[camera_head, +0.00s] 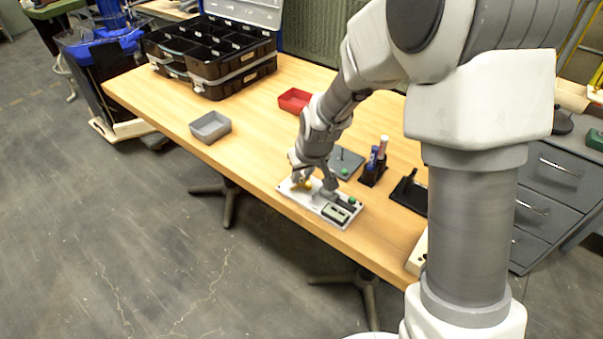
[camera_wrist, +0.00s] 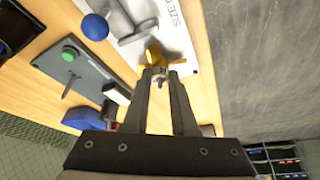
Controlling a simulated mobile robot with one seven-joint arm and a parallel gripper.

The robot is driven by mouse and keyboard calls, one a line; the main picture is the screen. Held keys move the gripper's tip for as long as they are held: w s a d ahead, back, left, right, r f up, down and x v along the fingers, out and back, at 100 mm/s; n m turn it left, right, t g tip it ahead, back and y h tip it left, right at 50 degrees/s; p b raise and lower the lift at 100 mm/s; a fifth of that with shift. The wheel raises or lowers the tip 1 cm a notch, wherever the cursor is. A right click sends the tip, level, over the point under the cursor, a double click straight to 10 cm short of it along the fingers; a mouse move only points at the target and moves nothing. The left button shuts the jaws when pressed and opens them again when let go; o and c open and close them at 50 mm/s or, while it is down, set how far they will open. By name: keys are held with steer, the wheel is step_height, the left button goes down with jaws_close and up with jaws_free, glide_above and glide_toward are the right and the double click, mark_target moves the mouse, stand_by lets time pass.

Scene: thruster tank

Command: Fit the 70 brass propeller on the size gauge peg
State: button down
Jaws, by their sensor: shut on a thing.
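The brass propeller (camera_wrist: 152,52) is gold-coloured and sits between the fingertips of my gripper (camera_wrist: 160,74), which is shut on it. In the head view the propeller (camera_head: 304,183) shows as a small yellow patch beneath my gripper (camera_head: 300,175). It is over the left end of the white size gauge board (camera_head: 288,190); the board (camera_wrist: 177,30) also shows in the wrist view with part of its "SIZE" lettering. The gauge peg is not clearly visible, and I cannot tell whether the propeller is around it or touches the board.
A grey plate (camera_head: 348,156) with a green knob and upright pin lies behind the board. A black holder (camera_head: 372,177) with markers stands to the right. A grey bin (camera_head: 211,127), red bin (camera_head: 294,100) and black organizer case (camera_head: 208,60) stand farther left. The front table edge is close.

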steer(key=c, duration=0.6)
jaws_free()
steer(key=shift+c, duration=0.2)
steer(key=shift+r, duration=0.1)
steer(key=w+p+v, duration=0.1)
steer(key=p+v, duration=0.6)
steer(key=v, duration=1.4)
steer(key=shift+a+r, duration=0.3)
steer(key=shift+w, duration=0.1)
steer(key=s+d+r+m+h+p, duration=0.1)
steer(key=s+d+r+m+p, duration=0.1)
steer(key=s+d+r, duration=0.3)
steer(key=s+d+r+m+t+p, duration=0.1)
steer(key=s+d+r+m+p, duration=0.1)
steer(key=s+d+r+p, duration=0.3)
steer(key=s+d+r, duration=0.1)
steer(key=s+r, duration=0.3)
steer(key=s, duration=0.4)
steer(key=shift+s+d+r+h, duration=0.15)
steer(key=shift+d+r+h, duration=0.05)
steer(key=shift+r+h, duration=0.2)
